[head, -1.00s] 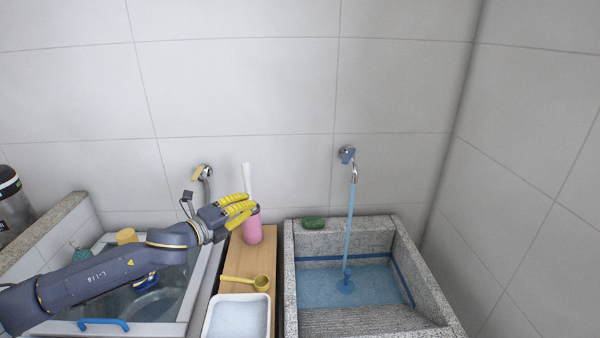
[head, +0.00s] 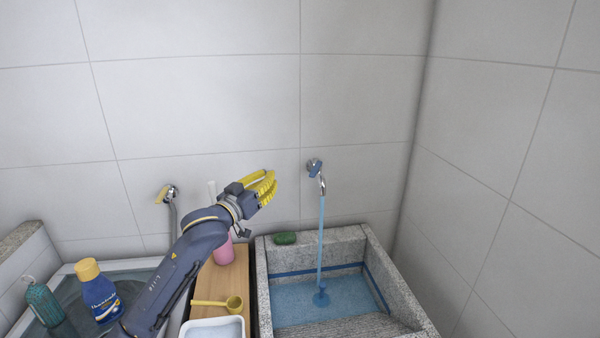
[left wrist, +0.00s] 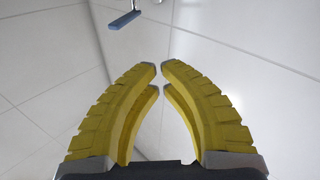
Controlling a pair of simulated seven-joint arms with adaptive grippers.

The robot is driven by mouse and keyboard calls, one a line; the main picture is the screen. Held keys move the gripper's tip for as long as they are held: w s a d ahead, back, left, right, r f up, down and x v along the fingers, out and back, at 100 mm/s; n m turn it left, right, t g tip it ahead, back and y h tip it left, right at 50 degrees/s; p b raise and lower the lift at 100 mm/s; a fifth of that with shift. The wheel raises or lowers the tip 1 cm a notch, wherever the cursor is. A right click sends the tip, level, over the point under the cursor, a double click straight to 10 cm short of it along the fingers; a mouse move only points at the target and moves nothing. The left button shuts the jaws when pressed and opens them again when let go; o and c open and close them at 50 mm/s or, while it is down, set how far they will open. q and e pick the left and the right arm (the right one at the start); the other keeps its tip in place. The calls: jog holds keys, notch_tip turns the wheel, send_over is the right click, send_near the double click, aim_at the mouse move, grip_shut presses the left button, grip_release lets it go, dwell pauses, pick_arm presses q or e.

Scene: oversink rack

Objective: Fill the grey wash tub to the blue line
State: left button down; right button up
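The grey wash tub (head: 262,290) is a stone basin at the right in the head view. A blue line (head: 385,300) runs along its back and right inner walls. Water (head: 340,295) lies in it, its surface a little below the line at the back. A stream (head: 321,240) runs into it from the wall tap (head: 323,186), which has a blue handle (head: 315,166). The handle also shows in the left wrist view (left wrist: 124,20). My left gripper (head: 272,186) is empty, fingertips almost together, left of the tap and apart from it. My right gripper is out of view.
A wooden board (head: 232,276) left of the tub bears a pink cup (head: 224,252) and a yellow scoop (head: 233,304); a white tray (head: 215,322) is in front. A green bar (head: 285,238) lies on the tub's rim. A blue bottle (head: 100,295) and another tap (head: 168,192) are left.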

aim_at(316, 169)
pick_arm(q)
jog(key=w+d+f+n+g, duration=0.1)
jog(key=w+d+n, duration=0.7)
jog(key=n, duration=0.8)
jog(key=shift+w+d+f+y, duration=0.3)
jog(key=shift+w+f, duration=0.15)
jog(key=shift+w, duration=0.3)
jog(key=shift+s+d, duration=0.45)
jog(key=shift+d, duration=0.35)
